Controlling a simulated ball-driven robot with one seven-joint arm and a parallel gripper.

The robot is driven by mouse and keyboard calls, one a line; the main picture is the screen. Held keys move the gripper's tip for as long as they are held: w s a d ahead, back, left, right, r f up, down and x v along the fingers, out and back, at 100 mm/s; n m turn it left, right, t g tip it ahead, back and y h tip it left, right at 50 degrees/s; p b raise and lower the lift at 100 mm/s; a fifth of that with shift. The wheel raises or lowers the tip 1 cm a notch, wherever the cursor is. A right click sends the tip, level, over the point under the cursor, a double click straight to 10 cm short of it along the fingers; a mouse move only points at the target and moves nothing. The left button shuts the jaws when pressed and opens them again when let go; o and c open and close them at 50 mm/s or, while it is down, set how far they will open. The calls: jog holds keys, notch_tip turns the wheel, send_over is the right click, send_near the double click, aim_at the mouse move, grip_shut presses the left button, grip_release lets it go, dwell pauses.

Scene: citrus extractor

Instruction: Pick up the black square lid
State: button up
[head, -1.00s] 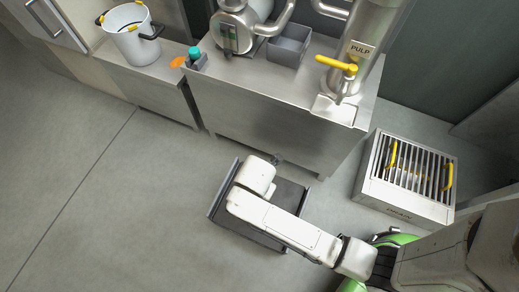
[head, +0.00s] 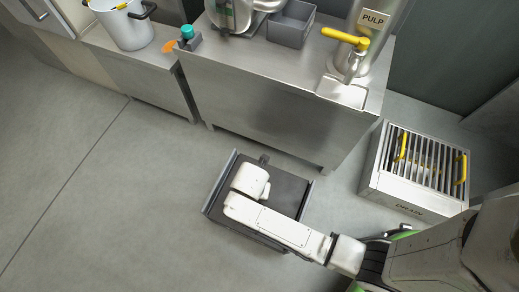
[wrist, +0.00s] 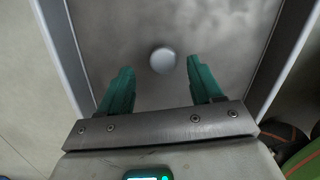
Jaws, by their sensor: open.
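A dark square panel, which I take to be the black square lid (head: 289,190), lies low near the floor below my arm in the head view. It has raised strips along its left and right sides. In the wrist view its surface (wrist: 215,30) looks grey, with a pale round knob (wrist: 163,60) near the middle. My gripper (wrist: 159,78) has two green fingers, apart and empty, one on each side below the knob in the picture. The gap between fingers and knob is hard to judge. My arm hides part of the panel and the fingers in the head view.
A steel counter (head: 262,125) stands just behind the panel, with a yellow-handled valve (head: 345,37) and a grey bin (head: 290,25) on it. A slatted drain box (head: 416,172) stands to the right. A white pot (head: 127,25) sits back left. Floor (head: 110,210) at left is clear.

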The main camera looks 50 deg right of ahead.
jog(key=f+b, duration=0.2)
jog(key=f, duration=0.2)
jog(key=shift+s+d+f+b, duration=0.1)
jog(key=shift+d+b, duration=0.25)
jog(key=shift+b, duration=0.05)
grip_shut()
